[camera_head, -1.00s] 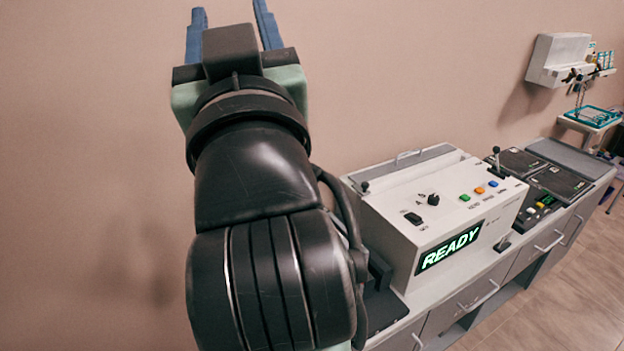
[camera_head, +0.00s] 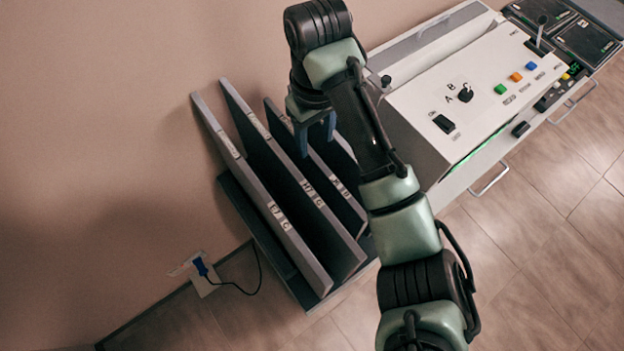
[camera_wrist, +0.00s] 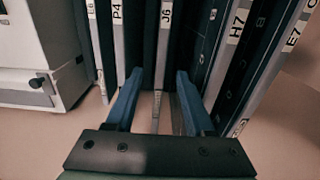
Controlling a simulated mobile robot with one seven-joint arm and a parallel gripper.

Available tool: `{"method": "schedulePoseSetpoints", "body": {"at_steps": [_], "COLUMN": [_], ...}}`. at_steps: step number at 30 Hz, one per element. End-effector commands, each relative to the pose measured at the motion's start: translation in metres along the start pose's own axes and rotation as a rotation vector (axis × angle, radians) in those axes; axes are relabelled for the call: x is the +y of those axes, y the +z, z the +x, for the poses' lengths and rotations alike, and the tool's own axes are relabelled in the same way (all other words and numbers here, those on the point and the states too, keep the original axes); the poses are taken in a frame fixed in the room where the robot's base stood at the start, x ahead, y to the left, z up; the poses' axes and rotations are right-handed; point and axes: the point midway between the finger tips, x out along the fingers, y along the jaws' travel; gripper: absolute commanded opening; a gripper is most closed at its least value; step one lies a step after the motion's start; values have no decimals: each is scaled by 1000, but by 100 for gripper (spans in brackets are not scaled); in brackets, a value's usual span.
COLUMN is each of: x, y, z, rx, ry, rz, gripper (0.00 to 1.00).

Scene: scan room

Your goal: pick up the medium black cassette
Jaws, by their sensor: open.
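Several black cassettes with pale, labelled spines stand upright in a rack (camera_head: 232,198). The cassette marked E7 (camera_head: 262,190) and the one marked H7 (camera_head: 290,166) look largest in the head view. The cassette marked J6 (camera_wrist: 164,50) is shorter; its spine also shows in the head view (camera_head: 344,196).
A white console (camera_head: 470,95) with coloured buttons stands right of the rack, close to my arm. A wall outlet with a blue plug (camera_head: 203,272) and black cable is at lower left. The wall is close behind the rack. Open floor (camera_head: 560,240) lies at right.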

Motion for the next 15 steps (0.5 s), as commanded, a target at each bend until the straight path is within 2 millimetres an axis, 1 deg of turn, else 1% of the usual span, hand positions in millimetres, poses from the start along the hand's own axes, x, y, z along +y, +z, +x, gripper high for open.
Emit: {"method": "schedulePoseSetpoints", "body": {"at_steps": [3,8,11,15], "x": [0,0,-2,-3], "y": [0,-1,-2,-4], "z": [11,19,32,55], "rx": [0,0,-1,-1], "ry": [1,2,1,2], "rz": [2,1,2,2], "gripper": [54,54,54,54]}}
